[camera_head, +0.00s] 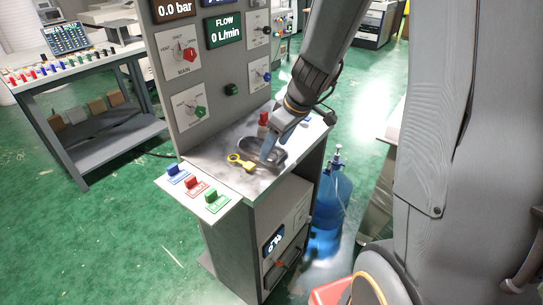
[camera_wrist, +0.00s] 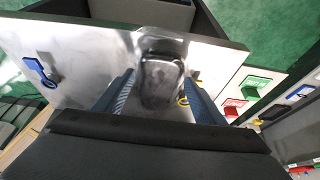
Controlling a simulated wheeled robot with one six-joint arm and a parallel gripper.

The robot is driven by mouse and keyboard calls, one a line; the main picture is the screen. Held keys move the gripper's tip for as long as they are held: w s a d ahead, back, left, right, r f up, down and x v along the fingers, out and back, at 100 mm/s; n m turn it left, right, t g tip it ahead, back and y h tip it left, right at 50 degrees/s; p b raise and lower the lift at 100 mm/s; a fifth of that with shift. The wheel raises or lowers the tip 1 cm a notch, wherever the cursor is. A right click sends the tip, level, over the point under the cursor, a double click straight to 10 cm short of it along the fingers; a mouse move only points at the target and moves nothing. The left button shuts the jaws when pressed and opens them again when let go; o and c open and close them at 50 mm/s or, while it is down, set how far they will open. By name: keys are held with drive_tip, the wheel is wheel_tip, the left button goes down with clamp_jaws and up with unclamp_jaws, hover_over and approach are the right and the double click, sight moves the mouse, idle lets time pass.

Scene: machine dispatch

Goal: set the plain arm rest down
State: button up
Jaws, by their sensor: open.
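The arm rest appears to be the dark grey rounded piece (camera_head: 250,145) lying on the marbled top of the grey console. It also shows in the wrist view (camera_wrist: 160,72), framed between my two fingers. My gripper (camera_head: 268,155) is open and points down at the piece, hiding part of it. In the wrist view my gripper (camera_wrist: 160,95) has a finger on each side of the piece, with no clear contact visible. A yellow ring-ended piece (camera_head: 240,161) lies close beside it.
A red knob (camera_head: 263,119) stands behind the piece. A front ledge holds blue (camera_head: 178,171), red (camera_head: 196,185) and green (camera_head: 213,198) tagged parts. An upright panel with dials (camera_head: 190,50) rises at the back left. A blue water bottle (camera_head: 328,210) stands right of the console.

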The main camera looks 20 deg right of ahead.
drive_tip(key=shift+x, duration=1.25)
drive_tip(key=c, duration=1)
